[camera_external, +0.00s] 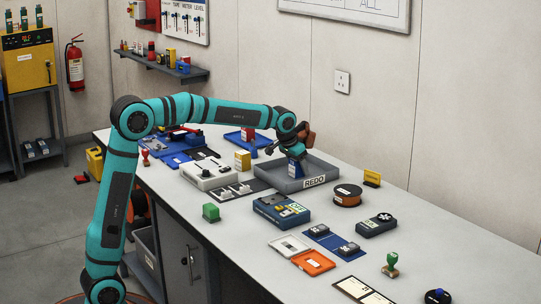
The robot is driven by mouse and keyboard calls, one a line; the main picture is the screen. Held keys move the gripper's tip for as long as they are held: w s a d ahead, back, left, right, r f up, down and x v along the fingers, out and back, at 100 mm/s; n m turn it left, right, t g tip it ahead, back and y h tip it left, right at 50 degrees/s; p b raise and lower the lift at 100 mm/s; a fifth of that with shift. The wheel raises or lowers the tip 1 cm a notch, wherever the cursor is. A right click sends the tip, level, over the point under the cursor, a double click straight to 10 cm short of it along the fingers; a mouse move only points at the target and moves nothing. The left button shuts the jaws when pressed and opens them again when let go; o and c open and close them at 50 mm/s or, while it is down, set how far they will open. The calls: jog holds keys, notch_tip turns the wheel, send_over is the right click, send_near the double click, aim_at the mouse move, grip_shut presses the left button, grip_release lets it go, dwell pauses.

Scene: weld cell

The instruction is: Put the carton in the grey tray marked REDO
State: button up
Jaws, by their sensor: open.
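The grey tray marked REDO (325,172) lies on the bench, its label on the front wall. A small upright blue box with a white label (296,172), which looks like a carton, stands inside the tray towards its left part. My gripper (292,157) is open directly above this box, pointing down. Whether its fingers touch the box is too small to tell. Two other carton-like boxes stand outside the tray: a yellow and white one (243,160) to its left and a red and white one (247,134) behind, by a blue tray (233,138).
A white device (208,176) and a dark mat with white pieces (243,191) lie left of the tray. A blue meter (281,210) is in front; a brown reel (347,195) and yellow sign (372,178) stand right. The bench's front right is partly clear.

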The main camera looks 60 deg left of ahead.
jog(key=v, duration=1.2)
jog(key=shift+s+r, duration=0.1)
jog(key=shift+r, duration=0.1)
